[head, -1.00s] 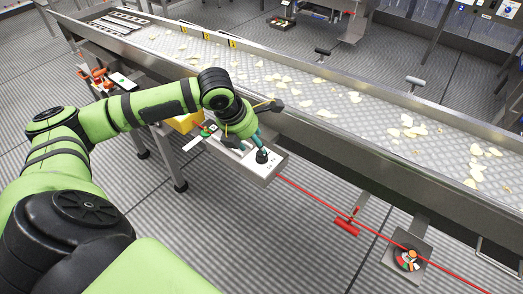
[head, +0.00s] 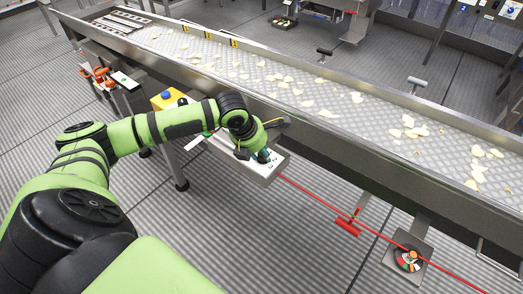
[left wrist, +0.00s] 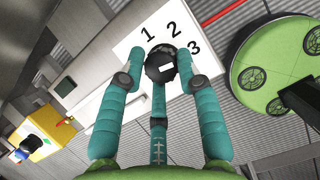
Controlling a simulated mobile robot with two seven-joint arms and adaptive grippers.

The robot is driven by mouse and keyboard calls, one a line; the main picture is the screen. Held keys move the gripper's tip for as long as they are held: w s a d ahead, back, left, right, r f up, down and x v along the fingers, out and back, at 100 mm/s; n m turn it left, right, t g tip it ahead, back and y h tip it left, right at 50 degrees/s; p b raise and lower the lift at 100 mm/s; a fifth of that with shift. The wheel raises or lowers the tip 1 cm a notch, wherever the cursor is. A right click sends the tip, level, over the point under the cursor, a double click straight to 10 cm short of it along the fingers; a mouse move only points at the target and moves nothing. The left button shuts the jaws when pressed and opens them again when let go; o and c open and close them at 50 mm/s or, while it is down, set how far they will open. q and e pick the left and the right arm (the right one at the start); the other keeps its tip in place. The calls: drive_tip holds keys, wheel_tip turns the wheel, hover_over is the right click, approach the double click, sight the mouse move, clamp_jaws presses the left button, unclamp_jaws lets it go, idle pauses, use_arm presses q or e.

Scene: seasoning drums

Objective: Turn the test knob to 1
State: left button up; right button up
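The test knob (left wrist: 161,65) is black with a white mark on its top. It sits on a white plate (left wrist: 125,47) printed 1, 2 and 3; I cannot tell surely which number the mark points to. My left gripper (left wrist: 160,68) has three teal fingers. They are spread around the knob, one on each side and one behind it. A narrow gap shows beside the left finger; the right finger is close to the knob or touching it. In the head view my left gripper (head: 259,157) is over the control box (head: 265,177) and hides the knob. My right gripper is not in view.
The conveyor (head: 340,115) with pale chips runs just behind the box. A red cord (head: 315,203) runs right from the box. A yellow box with a blue button (head: 167,98) stands to the left.

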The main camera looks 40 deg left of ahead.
use_arm(q)
drive_tip(key=shift+w+d+r, duration=0.1)
drive_tip(key=shift+d+r, duration=0.05)
drive_tip(key=shift+d, duration=0.05)
